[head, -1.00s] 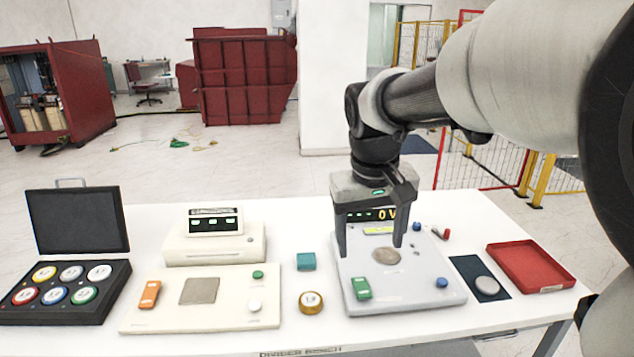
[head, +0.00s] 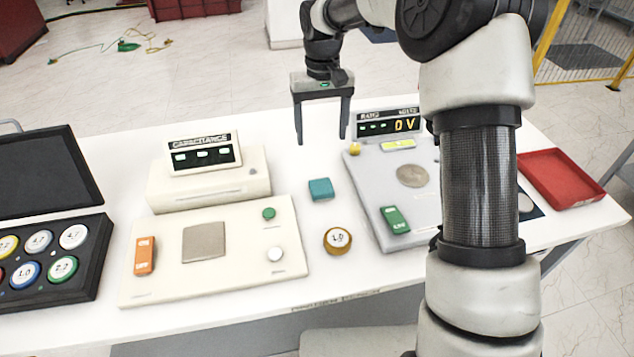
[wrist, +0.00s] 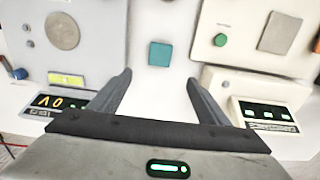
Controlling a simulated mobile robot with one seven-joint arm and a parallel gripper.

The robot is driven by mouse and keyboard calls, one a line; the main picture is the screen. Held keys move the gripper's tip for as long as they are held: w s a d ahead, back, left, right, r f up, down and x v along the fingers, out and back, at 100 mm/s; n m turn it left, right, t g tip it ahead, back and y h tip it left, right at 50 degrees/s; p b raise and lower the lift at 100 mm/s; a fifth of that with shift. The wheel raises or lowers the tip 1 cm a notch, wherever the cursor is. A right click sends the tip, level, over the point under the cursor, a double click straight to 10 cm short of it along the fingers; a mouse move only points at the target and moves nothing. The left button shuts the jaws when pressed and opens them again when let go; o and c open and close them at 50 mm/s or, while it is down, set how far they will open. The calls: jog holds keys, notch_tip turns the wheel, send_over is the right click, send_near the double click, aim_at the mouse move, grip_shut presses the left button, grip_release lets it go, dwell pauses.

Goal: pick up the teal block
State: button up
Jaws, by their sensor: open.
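The teal block (head: 320,189) lies on the white table, in the gap between the cream capacitance unit and the grey voltage unit. In the wrist view the teal block (wrist: 160,54) shows ahead of the fingers, near the middle of the gap between them. My gripper (head: 322,141) is open and empty, pointing down above the back part of the table, behind the block in the head view. Its two fingers also show in the wrist view (wrist: 158,88), spread wide and apart from the block.
The cream capacitance unit (head: 208,186) stands left of the block, and the grey voltage unit (head: 376,215) stands right. A gold-rimmed round weight (head: 338,240) sits in front of the block. A black case (head: 50,262) is at far left, and a red tray (head: 562,178) is at right.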

aim_at(321, 185)
jog(key=f, duration=0.5)
jog(key=f+p, duration=0.1)
jog(key=f, duration=1.1)
jog(key=shift+s, duration=0.3)
jog(key=shift+c, duration=0.2)
jog(key=c, duration=1.1)
